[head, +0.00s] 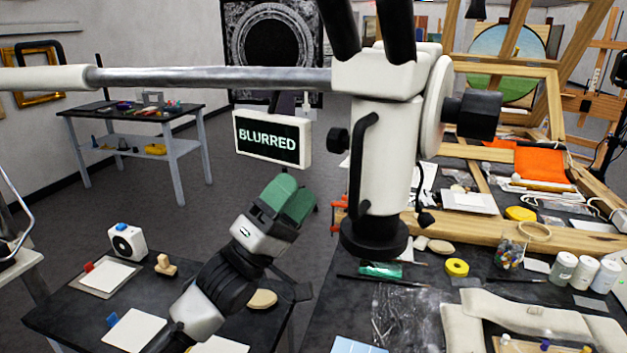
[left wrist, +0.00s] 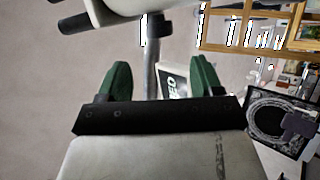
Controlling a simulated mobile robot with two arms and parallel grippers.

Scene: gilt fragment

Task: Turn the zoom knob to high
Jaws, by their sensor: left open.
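A white stereo microscope (head: 376,170) hangs from a horizontal metal boom over the right table. A large black knob (head: 478,114) sits on the right of its head beside a white disc. A smaller black knob (head: 338,141) sticks out on the left of its body. No label shows which is the zoom knob. A small screen (head: 272,138) behind reads "BLURRED". My left gripper (head: 289,200), with green fingers, is below the screen and left of the microscope, apart from both knobs. In the left wrist view, its fingers (left wrist: 160,80) are spread and empty. My right gripper is not in view.
The right table holds a gilt frame (head: 490,236), a yellow tape roll (head: 456,267) and several white jars (head: 585,272). A dark low table (head: 75,310) with cards stands at lower left. The boom (head: 215,77) crosses above my left gripper.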

